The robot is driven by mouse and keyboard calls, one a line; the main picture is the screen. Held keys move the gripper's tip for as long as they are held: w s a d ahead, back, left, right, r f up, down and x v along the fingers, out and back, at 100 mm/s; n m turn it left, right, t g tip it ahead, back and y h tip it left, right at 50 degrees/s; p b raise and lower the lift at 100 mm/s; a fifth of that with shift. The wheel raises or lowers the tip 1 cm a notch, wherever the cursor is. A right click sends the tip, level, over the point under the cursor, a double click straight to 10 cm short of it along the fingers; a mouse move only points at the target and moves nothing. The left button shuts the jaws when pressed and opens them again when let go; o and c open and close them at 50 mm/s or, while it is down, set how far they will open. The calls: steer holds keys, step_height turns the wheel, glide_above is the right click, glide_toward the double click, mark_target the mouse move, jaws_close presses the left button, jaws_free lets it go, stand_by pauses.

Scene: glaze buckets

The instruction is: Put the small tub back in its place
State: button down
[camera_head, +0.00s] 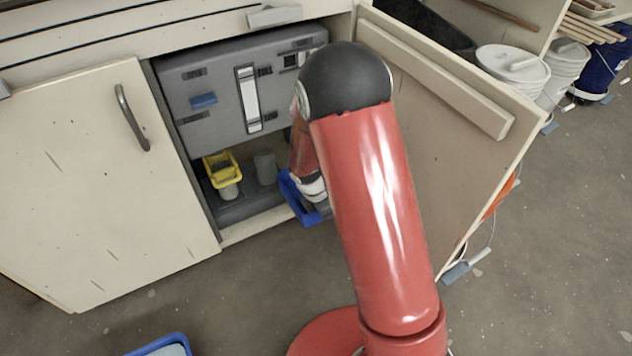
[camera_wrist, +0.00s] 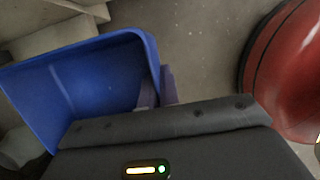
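A small blue tub (camera_head: 291,192) is at my gripper, just in front of the open cabinet's lower right opening. In the wrist view the blue tub (camera_wrist: 85,80) fills the left side, tilted, with its open inside showing. My gripper (camera_wrist: 158,90) has its fingers on either side of the tub's right wall and looks shut on it. In the head view my gripper (camera_head: 318,205) is partly hidden by my arm. The cabinet floor (camera_head: 235,210) shows below a grey panel; its right part is hidden behind my arm.
A yellow tub (camera_head: 222,168) sits on a grey cylinder inside, beside another grey cylinder (camera_head: 265,168). The grey panel (camera_head: 225,95) hangs above them. The open door (camera_head: 455,120) stands at the right; a closed door (camera_head: 95,180) is left. Another blue container (camera_head: 165,345) lies at the bottom edge.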

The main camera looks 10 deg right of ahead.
steer(key=w+d, duration=0.2)
steer(key=w, duration=1.4)
step_height(320, 180, down, 12)
steer(key=b, duration=0.2)
steer(key=shift+f, duration=0.15)
steer(key=c, duration=1.6)
jaws_free()
steer(key=shift+c, duration=0.2)
